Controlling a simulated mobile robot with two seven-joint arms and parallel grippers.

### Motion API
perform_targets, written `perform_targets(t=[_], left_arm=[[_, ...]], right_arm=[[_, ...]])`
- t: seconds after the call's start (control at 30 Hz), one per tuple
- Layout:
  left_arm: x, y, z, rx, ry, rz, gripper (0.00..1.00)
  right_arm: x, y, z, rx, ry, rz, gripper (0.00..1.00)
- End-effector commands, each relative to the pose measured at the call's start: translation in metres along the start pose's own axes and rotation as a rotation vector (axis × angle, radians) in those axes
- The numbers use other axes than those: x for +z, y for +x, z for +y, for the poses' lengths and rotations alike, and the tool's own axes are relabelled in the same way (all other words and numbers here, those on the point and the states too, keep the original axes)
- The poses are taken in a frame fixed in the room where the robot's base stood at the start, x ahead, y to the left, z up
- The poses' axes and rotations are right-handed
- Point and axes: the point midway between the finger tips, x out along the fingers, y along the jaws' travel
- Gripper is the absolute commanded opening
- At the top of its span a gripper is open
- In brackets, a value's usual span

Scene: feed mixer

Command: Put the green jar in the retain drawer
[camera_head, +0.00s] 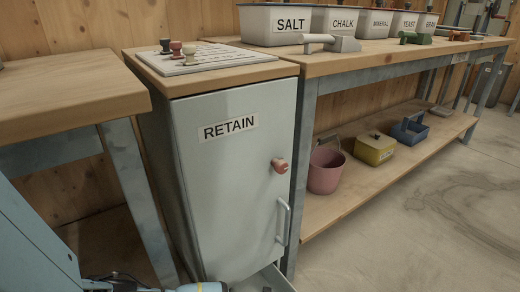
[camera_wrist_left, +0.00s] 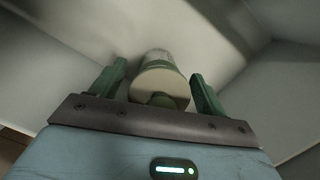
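In the left wrist view, the jar (camera_wrist_left: 162,80) stands between the two fingers of my left gripper (camera_wrist_left: 160,85), its pale lid and green knob facing the camera. The fingers are apart, with small gaps between them and the jar. Pale walls around it look like the inside of a drawer (camera_wrist_left: 265,85). In the head view, the drawer (camera_head: 272,278) sticks out at the foot of the grey cabinet (camera_head: 230,180) labelled RETAIN; most of it is below the frame. My left gripper's fingers are hidden there. My right gripper is not in view.
A red knob (camera_head: 280,165) and a handle (camera_head: 282,220) stick out from the cabinet front. A wooden bench (camera_head: 60,95) stands at left. Labelled bins (camera_head: 275,25) stand on the right bench, with a pink bucket (camera_head: 326,170) below. The floor at right is clear.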

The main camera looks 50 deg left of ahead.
Motion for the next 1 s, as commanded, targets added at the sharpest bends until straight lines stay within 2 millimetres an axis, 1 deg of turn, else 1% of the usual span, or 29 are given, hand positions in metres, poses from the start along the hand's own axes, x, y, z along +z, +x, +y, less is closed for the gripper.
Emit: perform_targets(t=[0.23, 0.37, 0.47, 0.7, 0.8, 0.9, 1.0], left_arm=[[0.000, -0.001, 0.000, 0.000, 0.000, 0.000, 0.74], [0.001, -0.009, 0.000, -0.001, 0.000, -0.001, 0.74], [0.001, -0.025, 0.000, 0.000, 0.001, -0.002, 0.74], [0.002, -0.076, 0.000, -0.001, 0.001, -0.004, 0.74], [0.002, -0.094, 0.000, -0.002, 0.001, -0.004, 0.74], [0.002, -0.108, 0.000, 0.000, 0.001, -0.003, 0.74], [0.001, -0.117, 0.000, 0.000, 0.000, -0.002, 0.74]], right_arm=[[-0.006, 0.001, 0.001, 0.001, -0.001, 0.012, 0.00], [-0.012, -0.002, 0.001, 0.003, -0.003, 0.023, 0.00], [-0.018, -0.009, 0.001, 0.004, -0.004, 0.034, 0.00], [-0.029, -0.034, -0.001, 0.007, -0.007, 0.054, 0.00], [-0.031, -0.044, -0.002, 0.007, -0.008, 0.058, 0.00], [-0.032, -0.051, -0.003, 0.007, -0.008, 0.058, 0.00], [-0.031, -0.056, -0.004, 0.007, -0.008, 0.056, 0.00]])
